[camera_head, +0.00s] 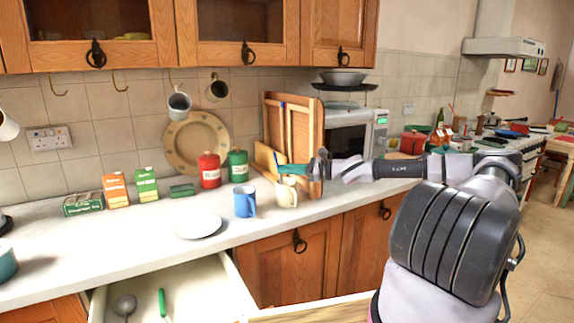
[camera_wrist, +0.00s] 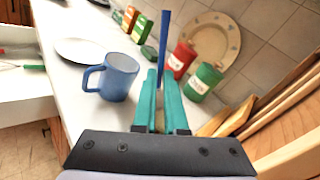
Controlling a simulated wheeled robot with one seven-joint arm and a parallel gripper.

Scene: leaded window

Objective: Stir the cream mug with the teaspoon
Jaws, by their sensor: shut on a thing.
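The cream mug (camera_head: 287,193) stands upright on the worktop, right of a blue mug (camera_head: 244,202). My gripper (camera_head: 283,170) is just above the cream mug's rim, its teal fingers pointing left. In the wrist view, the teal fingers (camera_wrist: 161,95) are shut on the teaspoon, whose blue handle (camera_wrist: 165,38) rises nearly upright from between them. The spoon's lower end is hidden, so I cannot tell whether it is inside the mug. The cream mug is not clearly visible in the wrist view.
The blue mug also shows close left of the fingers in the wrist view (camera_wrist: 114,78). A white plate (camera_head: 199,226) lies further left. Red (camera_head: 209,170) and green (camera_head: 238,165) canisters and wooden boards (camera_head: 298,135) stand behind. An open drawer (camera_head: 195,285) is below.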

